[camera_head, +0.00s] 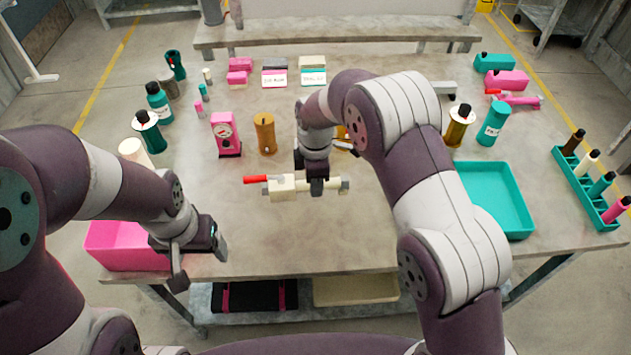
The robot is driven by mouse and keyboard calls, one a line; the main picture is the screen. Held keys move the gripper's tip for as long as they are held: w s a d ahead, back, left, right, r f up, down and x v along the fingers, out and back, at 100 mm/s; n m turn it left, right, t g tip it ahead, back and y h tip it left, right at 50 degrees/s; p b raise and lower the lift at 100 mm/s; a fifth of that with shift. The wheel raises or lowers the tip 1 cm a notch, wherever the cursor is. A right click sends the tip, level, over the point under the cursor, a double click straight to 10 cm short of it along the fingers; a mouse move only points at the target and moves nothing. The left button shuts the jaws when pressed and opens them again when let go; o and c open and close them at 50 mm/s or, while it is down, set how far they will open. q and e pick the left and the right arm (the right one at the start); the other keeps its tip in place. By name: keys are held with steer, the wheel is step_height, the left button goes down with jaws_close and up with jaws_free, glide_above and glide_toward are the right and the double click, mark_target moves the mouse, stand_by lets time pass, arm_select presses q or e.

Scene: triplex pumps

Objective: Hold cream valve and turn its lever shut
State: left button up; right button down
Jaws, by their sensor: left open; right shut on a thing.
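The cream valve (283,187) is in the middle of the head view, with its pipe running left to right. Its red lever (257,179) points left, roughly along the pipe. My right gripper (317,187) comes down from above and is shut on the valve, right of its thicker body. Whether the valve touches the table is hard to tell. My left gripper (198,262) is open and empty at the table's front left edge, beside the pink bin and well apart from the valve. Its fingers are partly hidden by its own wrist.
A pink gauge block (226,135) and a brown cylinder (265,133) stand behind the valve. A pink bin (125,250) is at the front left, and a teal tray (500,198) is at the right. Bottles line the left side. The table in front of the valve is clear.

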steer(key=shift+f, duration=0.1)
steer(key=shift+f+b, duration=2.75)
steer(key=shift+f, duration=2.1)
